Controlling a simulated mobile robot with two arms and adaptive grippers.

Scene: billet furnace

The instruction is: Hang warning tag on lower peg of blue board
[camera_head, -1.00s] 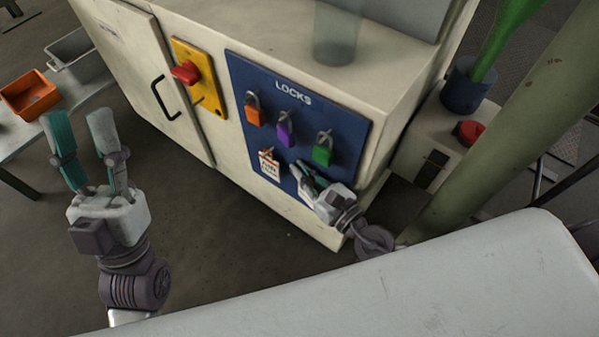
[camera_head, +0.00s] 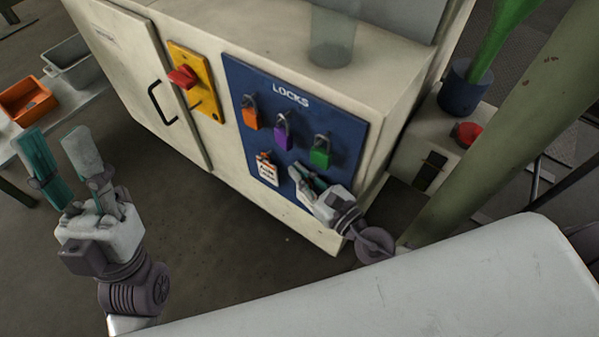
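The blue board (camera_head: 345,128), lettered LOCKS, is on the front of the cream cabinet. An orange padlock (camera_head: 250,117), a purple padlock (camera_head: 283,136) and a green padlock (camera_head: 320,154) hang along its upper row. The white and orange warning tag (camera_head: 267,170) is at the lower left of the board, at the lower peg, which is mostly hidden. My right gripper (camera_head: 300,172) is just right of the tag, apart from it in the picture; its fingers look parted and empty. My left gripper (camera_head: 50,152) is open and empty, left of the cabinet.
A yellow panel with a red switch (camera_head: 183,77) and a door handle (camera_head: 160,102) stick out left of the board. An orange bin (camera_head: 27,101) and a grey bin (camera_head: 75,60) stand on a bench at left. A green post (camera_head: 500,130) rises at right.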

